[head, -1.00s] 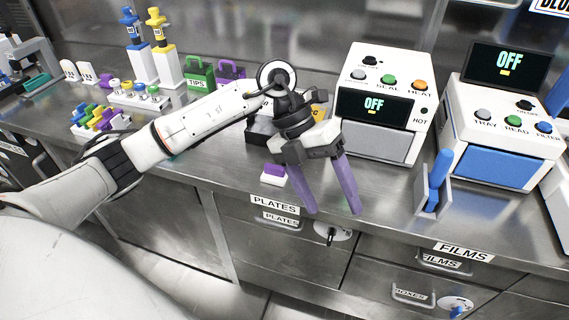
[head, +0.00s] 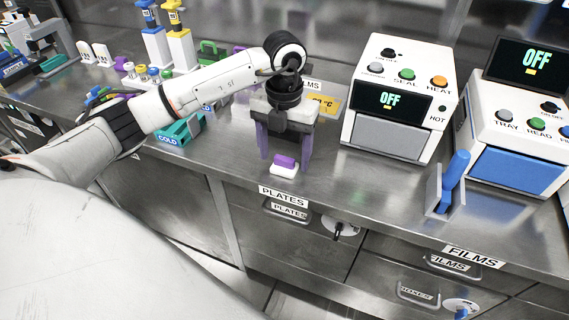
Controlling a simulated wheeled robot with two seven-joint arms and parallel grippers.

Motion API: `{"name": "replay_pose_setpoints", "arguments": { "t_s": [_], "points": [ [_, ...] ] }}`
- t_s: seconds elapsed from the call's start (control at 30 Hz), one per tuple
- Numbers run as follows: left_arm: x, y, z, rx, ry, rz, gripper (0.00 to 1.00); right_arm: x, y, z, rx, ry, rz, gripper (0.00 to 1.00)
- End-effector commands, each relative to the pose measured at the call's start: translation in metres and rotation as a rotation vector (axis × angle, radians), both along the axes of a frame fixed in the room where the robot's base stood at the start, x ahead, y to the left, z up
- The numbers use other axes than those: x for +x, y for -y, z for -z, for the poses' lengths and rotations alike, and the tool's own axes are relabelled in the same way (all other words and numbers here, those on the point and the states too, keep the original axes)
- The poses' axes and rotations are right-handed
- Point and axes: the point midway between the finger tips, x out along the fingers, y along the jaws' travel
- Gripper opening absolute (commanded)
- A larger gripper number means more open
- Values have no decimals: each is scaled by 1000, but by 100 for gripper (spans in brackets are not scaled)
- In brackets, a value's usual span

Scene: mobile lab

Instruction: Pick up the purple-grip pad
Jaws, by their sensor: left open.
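The purple-grip pad (head: 285,166) is a small white block with a purple grip on top. It lies on the steel counter near the front edge, above the PLATES drawer. My left gripper (head: 284,153) has its two purple fingers apart and pointing down. In the head view the fingers stand to the left and right of the pad, seemingly a little behind it. The gripper is empty, and I cannot tell how high the fingertips are above the counter. My right gripper is not in view.
The white sealer box (head: 398,100) stands right of the gripper. A blue-handled tool (head: 452,180) in a grey holder and a white reader (head: 512,135) stand further right. A teal COLD box (head: 180,131) is to the left. The counter (head: 360,190) between pad and blue tool is clear.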

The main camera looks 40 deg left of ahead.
Motion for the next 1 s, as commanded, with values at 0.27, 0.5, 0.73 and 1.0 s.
{"name": "replay_pose_setpoints", "arguments": {
  "t_s": [0.27,0.5,0.73,1.0],
  "points": [
    [0,0,18,-1,1,1,69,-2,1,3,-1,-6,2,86],
    [0,0,17,-1,1,1,48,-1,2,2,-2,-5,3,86],
    [0,0,17,-2,1,1,25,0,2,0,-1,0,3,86],
    [1,0,5,-2,5,1,25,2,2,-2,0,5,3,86]
  ]
}}
